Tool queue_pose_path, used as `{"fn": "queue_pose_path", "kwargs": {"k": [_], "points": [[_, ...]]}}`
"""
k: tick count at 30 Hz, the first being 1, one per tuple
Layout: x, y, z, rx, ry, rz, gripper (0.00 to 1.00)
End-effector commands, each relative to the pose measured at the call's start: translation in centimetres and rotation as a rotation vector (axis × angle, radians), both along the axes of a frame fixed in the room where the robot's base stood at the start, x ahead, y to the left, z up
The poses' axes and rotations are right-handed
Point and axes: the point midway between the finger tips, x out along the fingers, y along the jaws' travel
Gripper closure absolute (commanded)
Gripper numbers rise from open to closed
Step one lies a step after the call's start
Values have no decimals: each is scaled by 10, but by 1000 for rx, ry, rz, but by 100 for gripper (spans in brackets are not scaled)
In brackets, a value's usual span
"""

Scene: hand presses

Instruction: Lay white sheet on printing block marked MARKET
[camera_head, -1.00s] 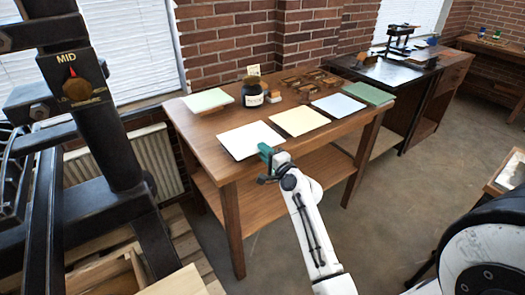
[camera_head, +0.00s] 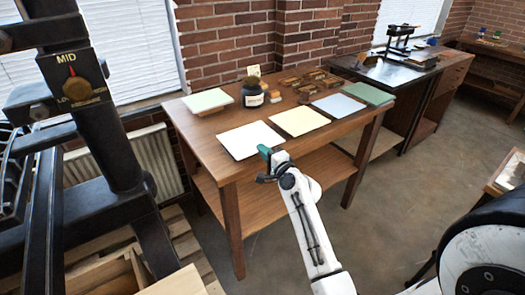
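A white sheet (camera_head: 245,141) lies flat at the front left of the wooden table. My gripper (camera_head: 267,155) is at the sheet's front right edge, by the table's front edge. A green part shows at its tip. The fingers are too small and too much turned away to tell whether they are open or touch the sheet. No printing block marked MARKET can be made out.
The wooden table (camera_head: 205,140) also bears a yellow sheet (camera_head: 300,121), a pale blue sheet (camera_head: 339,105), green sheets, a dark ink jar (camera_head: 252,93) and several small wooden blocks (camera_head: 304,80). A black press (camera_head: 110,130) marked MID stands close at the left.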

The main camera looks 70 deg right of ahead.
Motion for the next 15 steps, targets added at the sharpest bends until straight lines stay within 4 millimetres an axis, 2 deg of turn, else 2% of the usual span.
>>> {"fn": "queue_pose_path", "kwargs": {"k": [4, 10, 15], "points": [[0, 0, 7, 0, 0, 0, 100], [0, 0, 32, -1, -1, 0, 100], [0, 0, 30, 0, 0, 0, 100]]}}
